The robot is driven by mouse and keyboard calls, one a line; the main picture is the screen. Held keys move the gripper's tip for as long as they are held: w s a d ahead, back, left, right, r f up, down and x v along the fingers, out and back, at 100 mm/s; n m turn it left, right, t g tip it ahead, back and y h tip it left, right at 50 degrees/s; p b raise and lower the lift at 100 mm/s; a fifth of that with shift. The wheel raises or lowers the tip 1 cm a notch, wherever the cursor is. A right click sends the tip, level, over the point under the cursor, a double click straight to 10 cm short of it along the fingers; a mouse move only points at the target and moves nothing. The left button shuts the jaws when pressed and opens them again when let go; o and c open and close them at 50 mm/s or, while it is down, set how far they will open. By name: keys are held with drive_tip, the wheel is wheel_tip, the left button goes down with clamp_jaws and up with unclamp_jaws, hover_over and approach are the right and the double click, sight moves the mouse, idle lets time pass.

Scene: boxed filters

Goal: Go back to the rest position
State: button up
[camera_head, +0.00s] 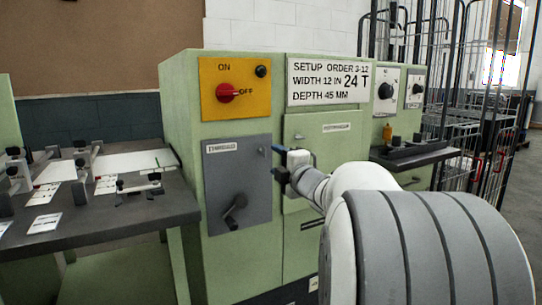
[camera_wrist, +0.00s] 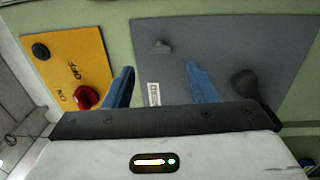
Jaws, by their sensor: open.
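My gripper (camera_head: 281,174) is at the end of my arm, in front of the green cabinet (camera_head: 181,120), by the right edge of the cabinet's grey door (camera_head: 238,188). In the wrist view my gripper (camera_wrist: 158,82) shows two blue fingers spread apart with nothing between them. Behind them are the grey door (camera_wrist: 225,50) with a small label and a dark handle (camera_wrist: 246,84). No object is held.
A yellow panel (camera_head: 250,75) with a red ON/OFF knob (camera_head: 227,92) sits above the grey door. A dark bench (camera_head: 120,213) with white cards and small fixtures stands at left. A dark shelf (camera_head: 420,155) and wire cages (camera_head: 470,110) are at right.

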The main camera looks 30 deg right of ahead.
drive_tip(key=shift+s+f, duration=0.1)
drive_tip(key=shift+s, duration=0.8)
